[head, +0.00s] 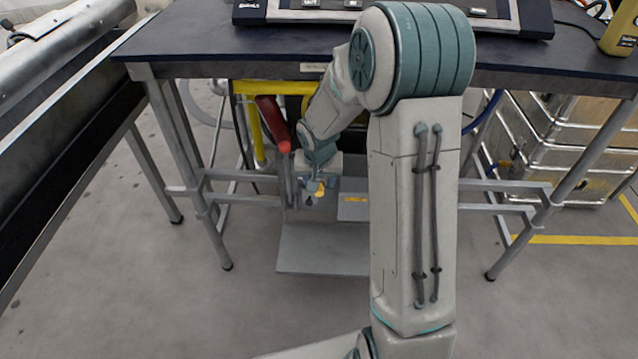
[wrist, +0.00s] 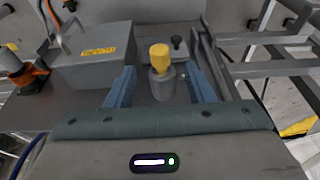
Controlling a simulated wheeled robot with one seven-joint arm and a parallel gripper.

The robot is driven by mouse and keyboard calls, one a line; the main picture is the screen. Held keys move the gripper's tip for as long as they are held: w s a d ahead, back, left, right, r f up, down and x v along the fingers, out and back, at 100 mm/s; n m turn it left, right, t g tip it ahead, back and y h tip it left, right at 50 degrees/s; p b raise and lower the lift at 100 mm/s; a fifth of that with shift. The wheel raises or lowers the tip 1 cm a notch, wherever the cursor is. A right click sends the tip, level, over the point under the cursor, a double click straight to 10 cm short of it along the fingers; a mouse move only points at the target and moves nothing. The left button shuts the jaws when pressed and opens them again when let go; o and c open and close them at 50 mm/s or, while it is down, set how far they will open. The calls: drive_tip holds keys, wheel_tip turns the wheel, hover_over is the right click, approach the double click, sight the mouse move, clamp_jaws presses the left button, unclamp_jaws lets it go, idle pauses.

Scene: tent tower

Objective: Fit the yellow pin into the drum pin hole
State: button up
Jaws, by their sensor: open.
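The yellow pin (wrist: 160,55) stands upright in the wrist view, its yellow head above a short grey cylinder (wrist: 162,84). I cannot tell whether the cylinder is part of the pin or a holder around it. My gripper (wrist: 160,78) is open, with one blue finger on each side of the cylinder and visible gaps. In the head view my gripper (head: 316,187) is low under the table, with a small patch of the yellow pin (head: 320,188) beside it. I cannot make out the drum pin hole in either view.
A grey box (wrist: 93,55) with a yellow label stands left of the pin on a grey plate (head: 322,250). Grey rails (wrist: 212,60) run close on the right. A dark knob (wrist: 178,43) is behind the pin. The dark tabletop (head: 190,30) is above my gripper.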

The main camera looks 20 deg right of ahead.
drive_tip(key=p+v, duration=0.2)
drive_tip(key=v, duration=0.7)
drive_tip(key=shift+f, duration=0.1)
drive_tip(key=s+r+n+p, duration=0.1)
drive_tip(key=s+r+p, duration=0.9)
drive_tip(key=r, duration=0.5)
drive_tip(key=s+r+n+p, duration=0.2)
drive_tip(key=s+r+p, duration=0.8)
drive_tip(key=r, duration=0.6)
drive_tip(key=shift+s+a+y, duration=0.4)
drive_tip(key=shift+s, duration=0.75)
drive_tip(key=shift+r, duration=0.1)
